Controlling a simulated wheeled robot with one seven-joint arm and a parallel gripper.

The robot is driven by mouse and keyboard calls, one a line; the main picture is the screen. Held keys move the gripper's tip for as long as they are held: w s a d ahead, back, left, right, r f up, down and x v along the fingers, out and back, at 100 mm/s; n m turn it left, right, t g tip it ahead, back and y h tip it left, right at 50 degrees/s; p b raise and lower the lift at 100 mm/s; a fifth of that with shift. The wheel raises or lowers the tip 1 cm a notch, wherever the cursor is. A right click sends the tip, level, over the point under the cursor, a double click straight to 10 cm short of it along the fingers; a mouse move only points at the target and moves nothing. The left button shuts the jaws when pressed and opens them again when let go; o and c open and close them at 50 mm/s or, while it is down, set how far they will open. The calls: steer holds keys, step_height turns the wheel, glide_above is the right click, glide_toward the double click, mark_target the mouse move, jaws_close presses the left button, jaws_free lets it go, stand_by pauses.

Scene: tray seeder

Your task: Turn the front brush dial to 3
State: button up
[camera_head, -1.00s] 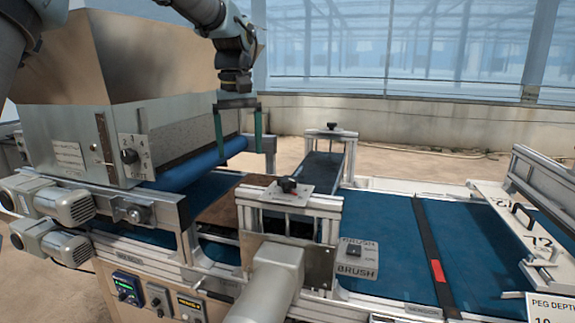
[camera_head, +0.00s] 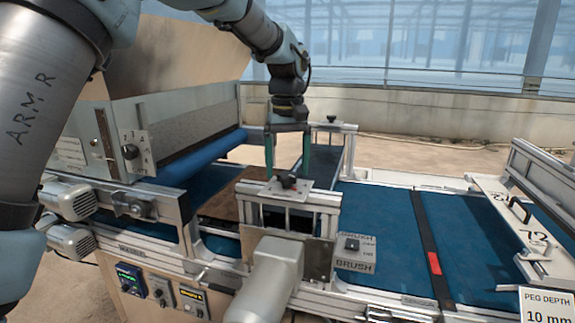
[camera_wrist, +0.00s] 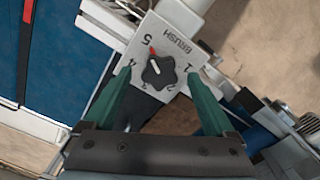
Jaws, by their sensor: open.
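The front brush dial (camera_head: 288,181) is a black lobed knob on a pale plate on top of the near brush housing. In the wrist view the knob (camera_wrist: 159,72) sits on a plate marked BRUSH (camera_wrist: 178,36) with numbers 1 to 5. Its red pointer (camera_wrist: 151,51) points at the 5. The 3 is on the plate side nearer my gripper. My gripper (camera_head: 289,172) is open and empty, pointing down just above the dial in the head view. In the wrist view its green fingers (camera_wrist: 164,84) lie either side of the knob, apart from it.
A second black knob (camera_head: 331,118) stands on the far frame. A small BRUSH sign (camera_head: 355,265) sits right of the near housing. A grey motor (camera_head: 270,275) juts forward below it. The metal hopper (camera_head: 190,115) stands left. Blue belt (camera_head: 385,220) lies open to the right.

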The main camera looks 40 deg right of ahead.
steer(key=shift+f, duration=0.45)
steer(key=shift+c, duration=0.2)
steer(key=c, duration=1.3)
